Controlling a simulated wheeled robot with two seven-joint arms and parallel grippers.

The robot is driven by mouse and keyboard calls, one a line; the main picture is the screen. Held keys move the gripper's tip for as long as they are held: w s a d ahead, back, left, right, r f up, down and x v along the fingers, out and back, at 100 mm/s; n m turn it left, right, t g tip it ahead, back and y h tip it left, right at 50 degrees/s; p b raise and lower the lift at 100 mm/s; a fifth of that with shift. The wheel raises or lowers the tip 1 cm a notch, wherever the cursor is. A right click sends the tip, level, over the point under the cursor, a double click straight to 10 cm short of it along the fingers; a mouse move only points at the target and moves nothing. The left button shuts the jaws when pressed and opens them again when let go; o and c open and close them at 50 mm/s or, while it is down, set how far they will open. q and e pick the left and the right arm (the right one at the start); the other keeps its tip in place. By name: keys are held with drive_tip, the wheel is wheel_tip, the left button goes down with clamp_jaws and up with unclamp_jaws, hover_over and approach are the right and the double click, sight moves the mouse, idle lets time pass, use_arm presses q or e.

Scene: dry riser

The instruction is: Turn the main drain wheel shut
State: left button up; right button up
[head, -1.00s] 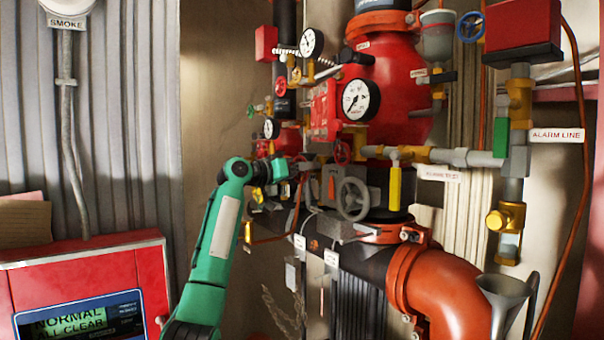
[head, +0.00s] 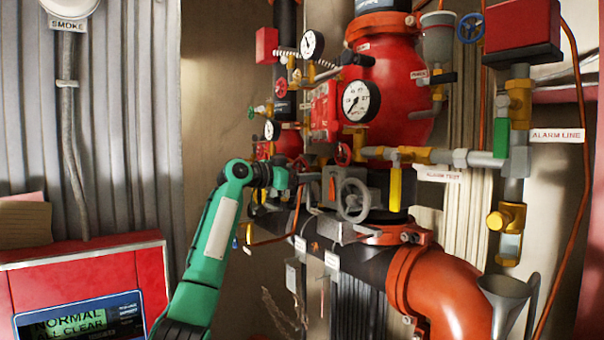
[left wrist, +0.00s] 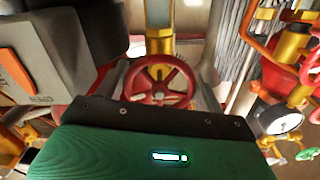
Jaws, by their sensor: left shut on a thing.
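A red spoked handwheel (left wrist: 160,80) shows in the left wrist view, on a brass stem. No label on it can be read, so I take it as the main drain wheel. The two grey fingers of my left gripper (left wrist: 157,88) are on either side of its rim, shut on it. In the head view my left gripper (head: 306,177) reaches in among the valves, left of a grey box with an orange pointer (head: 332,186). The gripped wheel is mostly hidden there by the gripper and pipework. My right gripper is not in view.
A grey handwheel (head: 354,200) and a yellow lever (head: 395,187) are close to the right of my left gripper. A large orange pipe (head: 440,290) curves below. A red alarm panel (head: 85,265) stands at left.

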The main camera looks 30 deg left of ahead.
use_arm(q)
drive_tip(key=shift+f, duration=0.25)
drive_tip(key=o, duration=0.8)
drive_tip(key=shift+c, duration=0.2)
drive_tip(key=shift+o, duration=1.1)
drive_tip(key=shift+r, duration=0.1)
drive_tip(key=b+v, duration=0.5)
drive_tip(key=v, duration=0.8)
drive_tip(key=shift+s, duration=0.35)
drive_tip(key=shift+a, duration=0.1)
